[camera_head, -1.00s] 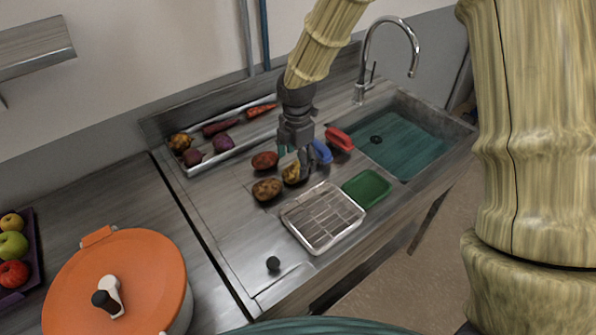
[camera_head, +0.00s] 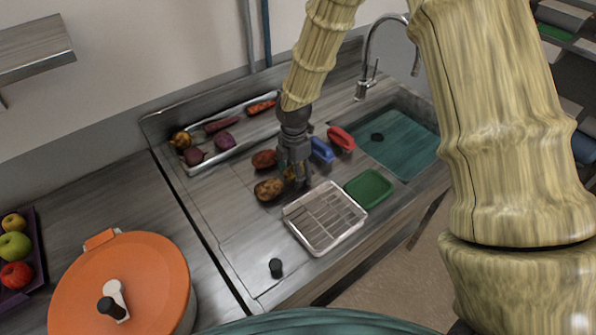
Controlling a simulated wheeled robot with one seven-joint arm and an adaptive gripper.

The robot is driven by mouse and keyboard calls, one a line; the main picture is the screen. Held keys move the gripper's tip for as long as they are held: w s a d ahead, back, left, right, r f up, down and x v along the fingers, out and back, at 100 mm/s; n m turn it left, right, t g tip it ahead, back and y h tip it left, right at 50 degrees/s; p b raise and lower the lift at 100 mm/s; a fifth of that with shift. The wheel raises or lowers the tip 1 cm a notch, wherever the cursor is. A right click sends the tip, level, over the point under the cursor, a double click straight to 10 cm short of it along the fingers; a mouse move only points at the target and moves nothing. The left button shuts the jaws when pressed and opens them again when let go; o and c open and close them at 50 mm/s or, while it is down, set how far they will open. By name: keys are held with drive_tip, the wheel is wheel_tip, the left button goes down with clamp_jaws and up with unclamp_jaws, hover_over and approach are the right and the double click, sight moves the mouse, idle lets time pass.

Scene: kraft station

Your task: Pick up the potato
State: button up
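Several potato-like vegetables lie on the steel counter (camera_head: 228,215). A brown, speckled potato (camera_head: 268,189) lies just left of my gripper. A yellowish potato (camera_head: 289,173) is mostly hidden behind my gripper's fingers. A reddish one (camera_head: 264,159) lies behind them, to the left. My gripper (camera_head: 297,182) points down, with its fingers low at the yellowish potato. The fingers overlap that potato in the picture, and I cannot tell whether they touch or grip it.
Blue (camera_head: 321,150) and red (camera_head: 341,138) brush-like items lie right of my gripper, near the sink (camera_head: 398,145). A metal tray (camera_head: 196,168) of vegetables is behind. An orange-lidded pot (camera_head: 150,275) stands front left.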

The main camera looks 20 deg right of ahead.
drive_tip(key=shift+s+r, duration=0.15)
drive_tip(key=c, duration=0.7)
drive_tip(key=shift+c, duration=0.3)
